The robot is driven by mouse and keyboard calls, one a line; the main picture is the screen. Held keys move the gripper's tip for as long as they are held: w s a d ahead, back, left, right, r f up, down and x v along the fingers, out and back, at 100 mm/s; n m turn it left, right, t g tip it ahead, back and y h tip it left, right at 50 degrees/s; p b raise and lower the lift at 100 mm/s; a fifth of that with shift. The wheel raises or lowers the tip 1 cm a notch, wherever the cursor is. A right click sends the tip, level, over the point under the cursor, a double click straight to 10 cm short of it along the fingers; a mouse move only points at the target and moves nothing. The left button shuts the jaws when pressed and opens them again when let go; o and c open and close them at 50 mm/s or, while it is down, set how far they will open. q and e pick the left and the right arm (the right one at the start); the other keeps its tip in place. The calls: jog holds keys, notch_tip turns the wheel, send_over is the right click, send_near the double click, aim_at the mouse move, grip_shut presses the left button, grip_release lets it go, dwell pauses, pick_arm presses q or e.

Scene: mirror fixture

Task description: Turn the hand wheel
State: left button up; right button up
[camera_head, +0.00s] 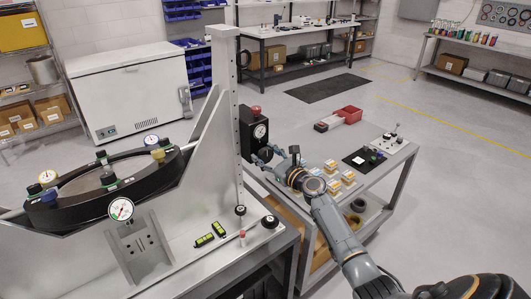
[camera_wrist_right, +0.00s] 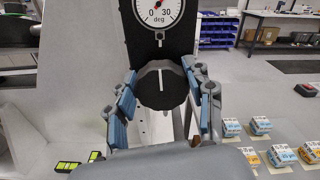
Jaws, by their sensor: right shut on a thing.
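The hand wheel (camera_wrist_right: 162,86) is a dark round knob with a white line on its face, seen in the right wrist view. The line stands about upright. A white dial (camera_wrist_right: 160,10) marked 0, 30 and deg sits just above it on a black box. In the head view the black box (camera_head: 254,139) is beside a tall grey upright, and its dial (camera_head: 260,131) faces right. My right gripper (camera_head: 263,157) is at the lower front of this box; its blue-padded fingers (camera_wrist_right: 164,100) are shut on the wheel from both sides. The wheel is mostly hidden in the head view. My left gripper is out of view.
The grey fixture (camera_head: 190,262) carries a black ring-shaped mirror mount (camera_head: 125,188) with several small knobs and dials. Open floor lies beyond the cart.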

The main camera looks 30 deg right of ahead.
dwell(0.3)
jog(key=o, duration=1.2)
jog(key=shift+s, duration=0.15)
jog(key=s, duration=0.7)
jog(key=s+d, duration=0.1)
jog(key=s, duration=0.3)
jog(key=shift+s, duration=0.3)
